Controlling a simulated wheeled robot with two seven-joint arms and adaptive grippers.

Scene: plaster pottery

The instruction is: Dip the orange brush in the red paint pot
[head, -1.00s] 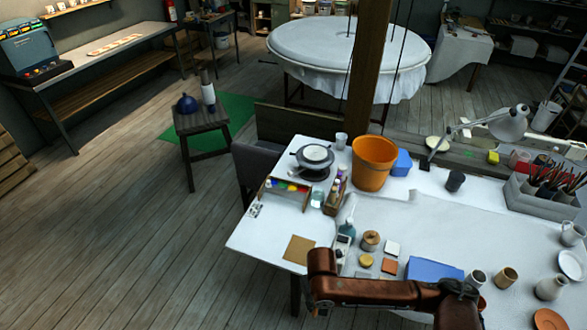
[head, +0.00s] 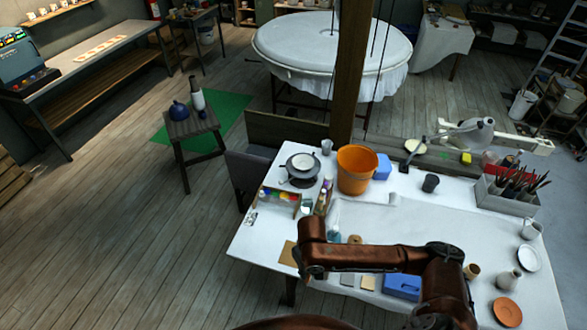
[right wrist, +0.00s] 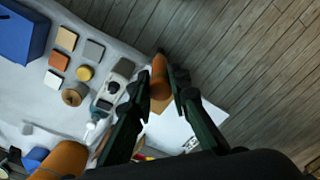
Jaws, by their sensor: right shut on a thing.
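My right gripper (right wrist: 162,88) shows in the right wrist view. Its dark fingers close on an orange-brown rounded piece (right wrist: 159,72), which looks like the orange brush's handle; its tip is hidden. It is held over the near left part of the white table. In the head view the brown right arm covers the gripper and brush. The paint box (head: 274,203) stands at the table's left side with several colours inside, yellow and green among them. Which pot is red is too small to tell. My left gripper is out of view.
Behind the paint box are a banding wheel (head: 302,168) and an orange bucket (head: 357,170). Small bottles (head: 321,201) stand beside the box. A blue block (head: 403,286) and small tiles lie near my right arm. The table's middle is mostly clear.

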